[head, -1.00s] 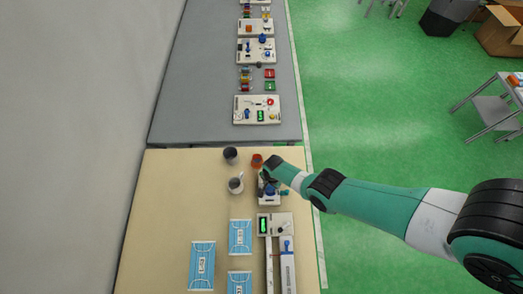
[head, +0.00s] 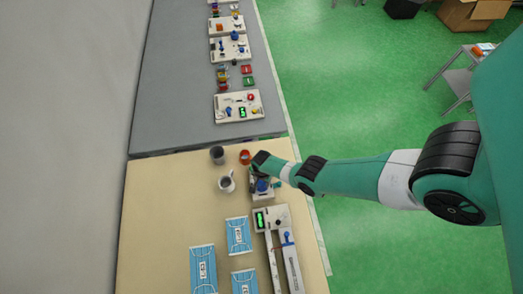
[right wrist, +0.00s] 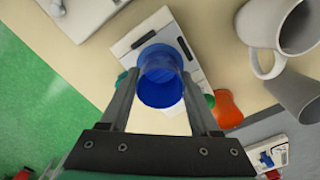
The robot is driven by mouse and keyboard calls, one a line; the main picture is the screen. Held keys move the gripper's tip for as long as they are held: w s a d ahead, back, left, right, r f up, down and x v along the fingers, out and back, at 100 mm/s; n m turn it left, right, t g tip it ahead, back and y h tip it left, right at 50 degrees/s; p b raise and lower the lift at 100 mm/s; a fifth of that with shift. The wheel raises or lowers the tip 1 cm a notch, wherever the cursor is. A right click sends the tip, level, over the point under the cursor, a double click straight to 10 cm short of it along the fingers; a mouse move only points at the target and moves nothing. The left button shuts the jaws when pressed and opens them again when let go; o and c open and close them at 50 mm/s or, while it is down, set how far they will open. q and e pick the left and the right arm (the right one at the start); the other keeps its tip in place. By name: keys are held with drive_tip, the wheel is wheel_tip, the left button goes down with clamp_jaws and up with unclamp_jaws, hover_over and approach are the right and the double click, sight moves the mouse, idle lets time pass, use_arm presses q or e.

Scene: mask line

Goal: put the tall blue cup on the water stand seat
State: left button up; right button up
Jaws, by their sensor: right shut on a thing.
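The tall blue cup (right wrist: 161,78) is between the two fingers of my right gripper (right wrist: 160,90) in the right wrist view, and the gripper is shut on it. In the head view the blue cup (head: 262,185) shows just below my right gripper (head: 262,177). A white stand (right wrist: 130,42) lies below and behind the cup, with a blue part against it. I cannot tell whether the cup touches the stand's seat. My left gripper is out of view.
A device with a green display (head: 260,219) and blue-white cards (head: 238,236) lie nearer. Grey table (head: 170,110) beyond.

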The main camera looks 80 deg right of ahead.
drive_tip(key=shift+f, duration=0.3)
drive_tip(key=o, duration=1.4)
drive_tip(key=shift+c, duration=0.2)
drive_tip(key=shift+r, duration=0.1)
